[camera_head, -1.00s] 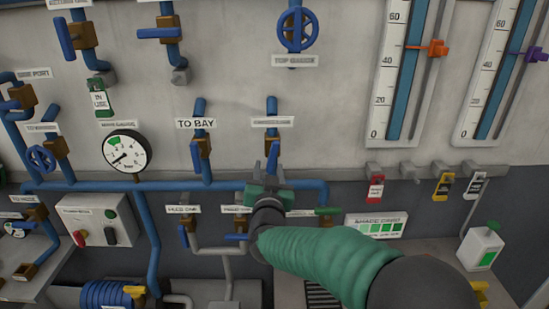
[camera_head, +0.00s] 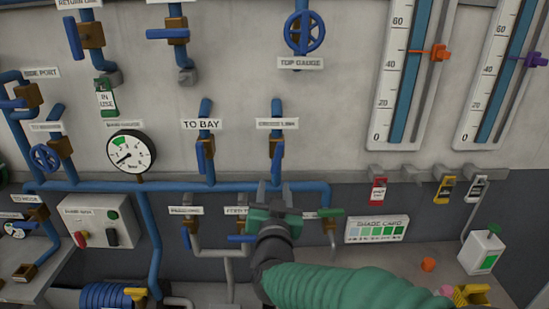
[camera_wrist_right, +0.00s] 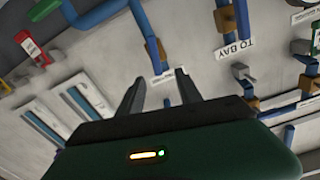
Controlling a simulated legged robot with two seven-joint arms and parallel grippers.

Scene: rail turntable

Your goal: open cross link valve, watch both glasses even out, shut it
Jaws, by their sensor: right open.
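The cross link valve (camera_head: 277,148) is on the wall below its white label (camera_head: 277,123); its blue lever points down along the pipe. My right gripper (camera_head: 275,194) is open just below the lever's lower end, apparently empty. In the right wrist view the open fingers (camera_wrist_right: 158,92) reach toward the wall near a brown and blue valve and a small label (camera_wrist_right: 168,77). Two tall scaled glasses, left (camera_head: 408,80) and right (camera_head: 500,85), show blue columns running up past the picture's top edge. They have orange and purple markers. My left gripper is out of view.
The TO BAY valve (camera_head: 205,150) hangs just left of the cross link. A blue horizontal pipe (camera_head: 170,187) and lower valves run beside and behind my gripper. Coloured tags (camera_head: 378,190) hang below the glasses. A white jug (camera_head: 481,250) stands at lower right.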

